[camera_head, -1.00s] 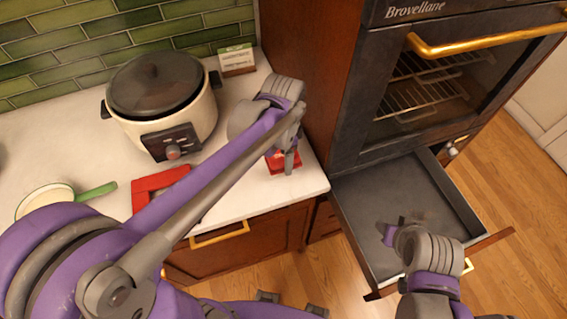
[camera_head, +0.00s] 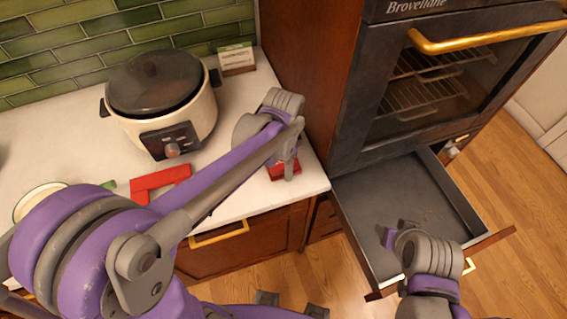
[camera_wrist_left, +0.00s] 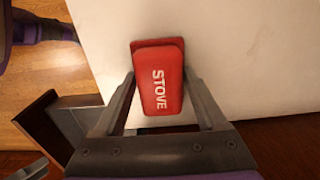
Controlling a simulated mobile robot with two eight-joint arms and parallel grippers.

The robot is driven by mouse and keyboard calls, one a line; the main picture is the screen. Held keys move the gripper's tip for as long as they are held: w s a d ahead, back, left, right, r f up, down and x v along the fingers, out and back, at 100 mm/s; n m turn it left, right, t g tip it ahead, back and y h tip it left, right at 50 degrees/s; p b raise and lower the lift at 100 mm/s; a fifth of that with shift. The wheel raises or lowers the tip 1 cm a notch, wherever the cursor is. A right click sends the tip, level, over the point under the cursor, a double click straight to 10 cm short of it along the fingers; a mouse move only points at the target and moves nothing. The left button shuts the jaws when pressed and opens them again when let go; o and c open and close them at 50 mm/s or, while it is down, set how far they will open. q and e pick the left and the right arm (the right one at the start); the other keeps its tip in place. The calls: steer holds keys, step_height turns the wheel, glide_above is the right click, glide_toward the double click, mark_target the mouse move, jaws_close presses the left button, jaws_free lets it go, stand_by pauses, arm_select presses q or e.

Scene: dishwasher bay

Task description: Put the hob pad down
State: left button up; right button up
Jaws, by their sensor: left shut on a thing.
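The hob pad, a red block, shows in the head view (camera_head: 278,171) at the counter's right front corner, partly behind my gripper. In the left wrist view the hob pad (camera_wrist_left: 160,88) has white "STOVE" lettering and a wider red part at its far end. My left gripper (camera_head: 288,168) is shut on it, with a finger on each side in the left wrist view (camera_wrist_left: 160,100). The pad is over or on the white counter (camera_head: 238,195); I cannot tell if it touches. My right gripper (camera_head: 391,236) is over the open drawer, its jaws unclear.
A cream slow cooker (camera_head: 163,100) with a dark lid stands at the back. A red angular object (camera_head: 160,182) lies in front of it. A small box (camera_head: 236,58) is by the wall. The open drawer (camera_head: 375,195) under the oven (camera_head: 440,90) juts out on the right.

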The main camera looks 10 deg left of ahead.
arm_select(q)
steer(key=o, duration=1.5)
steer(key=shift+s+f, duration=0.3)
steer(key=shift+f, duration=0.3)
steer(key=shift+o, duration=0.2)
steer(key=shift+r, duration=0.25)
step_height(320, 180, up, 13)
steer(key=p, duration=0.2)
steer(key=s+a+f+n+t, duration=0.2)
steer(key=s+n, duration=0.1)
steer(key=s+a+f+n+t, duration=0.2)
steer(key=s+f+n, duration=0.1)
steer(key=s+n, duration=0.1)
steer(key=s+a+f+n+t, duration=0.1)
steer(key=s+a+f+n, duration=0.1)
steer(key=s+n, duration=0.1)
steer(key=shift+s+a+f+n+t, duration=0.2)
steer(key=shift+s+a+n+t, duration=0.05)
steer(key=shift+s+n+t, duration=0.2)
steer(key=shift+a+f, duration=0.1)
steer(key=shift+f, duration=0.1)
arm_select(e)
steer(key=shift+w+r, duration=0.7)
steer(key=shift+r, duration=0.3)
